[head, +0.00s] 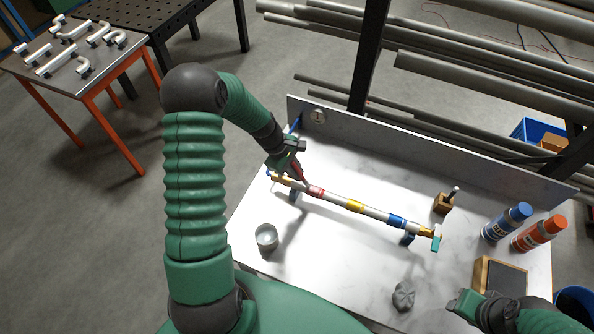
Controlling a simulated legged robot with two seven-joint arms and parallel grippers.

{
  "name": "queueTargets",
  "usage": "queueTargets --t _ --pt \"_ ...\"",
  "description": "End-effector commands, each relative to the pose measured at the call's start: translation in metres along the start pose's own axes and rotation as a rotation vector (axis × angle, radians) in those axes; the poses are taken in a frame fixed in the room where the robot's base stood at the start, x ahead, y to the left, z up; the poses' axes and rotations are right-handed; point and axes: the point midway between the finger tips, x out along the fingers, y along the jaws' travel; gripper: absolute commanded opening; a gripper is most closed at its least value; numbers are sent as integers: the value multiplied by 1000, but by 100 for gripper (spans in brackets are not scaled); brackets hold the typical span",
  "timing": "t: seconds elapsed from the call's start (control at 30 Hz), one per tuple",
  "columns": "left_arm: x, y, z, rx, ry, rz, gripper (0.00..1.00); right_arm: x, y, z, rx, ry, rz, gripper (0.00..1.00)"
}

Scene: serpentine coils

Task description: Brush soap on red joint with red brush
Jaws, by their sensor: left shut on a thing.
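A pipe (338,201) lies raised on blue supports along the white table. Its red joint (316,192) is toward the left end, with a yellow joint (355,207) in the middle and a blue joint (397,221) to the right. My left gripper (291,163) is shut on the red brush (298,172). The brush points down toward the pipe, close to the red joint; I cannot tell whether its tip touches. My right gripper (464,304) is at the table's front right, apart from the pipe; its jaw opening is unclear.
A metal cup (267,237) stands at the front left of the table. A low backboard (430,150) edges the rear.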

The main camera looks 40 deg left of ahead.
Motion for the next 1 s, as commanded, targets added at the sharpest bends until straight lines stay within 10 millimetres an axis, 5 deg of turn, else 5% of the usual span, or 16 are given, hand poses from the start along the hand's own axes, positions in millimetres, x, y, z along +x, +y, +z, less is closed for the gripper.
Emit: queueTargets --t 0.5,1.0 --pt "-56 13 17 0 0 0 0 -49 0 -12 0 0 0 36" --pt "-56 13 17 0 0 0 0 -48 0 -11 0 0 0 36"
